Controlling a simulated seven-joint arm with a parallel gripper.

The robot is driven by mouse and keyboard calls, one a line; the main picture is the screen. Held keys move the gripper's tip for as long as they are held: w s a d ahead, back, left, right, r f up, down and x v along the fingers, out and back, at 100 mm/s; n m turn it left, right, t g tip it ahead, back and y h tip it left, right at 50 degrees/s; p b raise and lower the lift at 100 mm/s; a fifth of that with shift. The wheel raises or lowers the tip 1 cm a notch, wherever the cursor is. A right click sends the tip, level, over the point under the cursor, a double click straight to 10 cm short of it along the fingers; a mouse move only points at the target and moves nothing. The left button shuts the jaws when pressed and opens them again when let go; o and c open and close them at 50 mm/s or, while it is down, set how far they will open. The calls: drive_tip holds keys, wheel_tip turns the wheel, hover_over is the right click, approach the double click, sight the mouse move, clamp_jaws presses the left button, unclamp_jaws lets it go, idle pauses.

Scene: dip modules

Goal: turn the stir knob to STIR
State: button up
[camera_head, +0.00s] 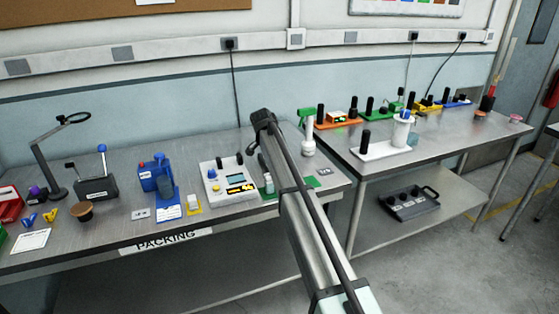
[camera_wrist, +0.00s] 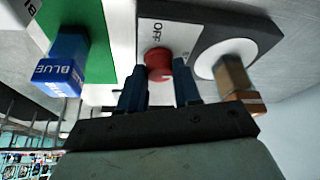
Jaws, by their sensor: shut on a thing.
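In the wrist view a red round knob (camera_wrist: 158,62) sits on a dark-edged unit with a light panel (camera_wrist: 160,33) that has the word OFF printed on it. My gripper (camera_wrist: 159,76) has its two dark blue fingers on either side of the knob, shut on it. The lettering for STIR is not visible. In the head view my arm reaches over the packing bench, and I cannot make out the fingers or the knob there.
A white disc (camera_wrist: 226,58) with a brown faceted piece (camera_wrist: 234,76) is right of the knob. A block marked BLUE (camera_wrist: 60,68) stands on a green board (camera_wrist: 88,22) at left. A white control box (camera_head: 228,182) stands on the packing bench (camera_head: 120,215).

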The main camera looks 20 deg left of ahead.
drive_tip(key=shift+m, duration=0.4)
drive_tip(key=o, duration=1.1)
drive_tip(key=shift+c, duration=0.2)
drive_tip(key=v, duration=1.4)
drive_tip(key=shift+w+a, duration=0.15)
drive_tip(key=shift+w, duration=0.05)
drive_tip(key=shift+f, duration=0.1)
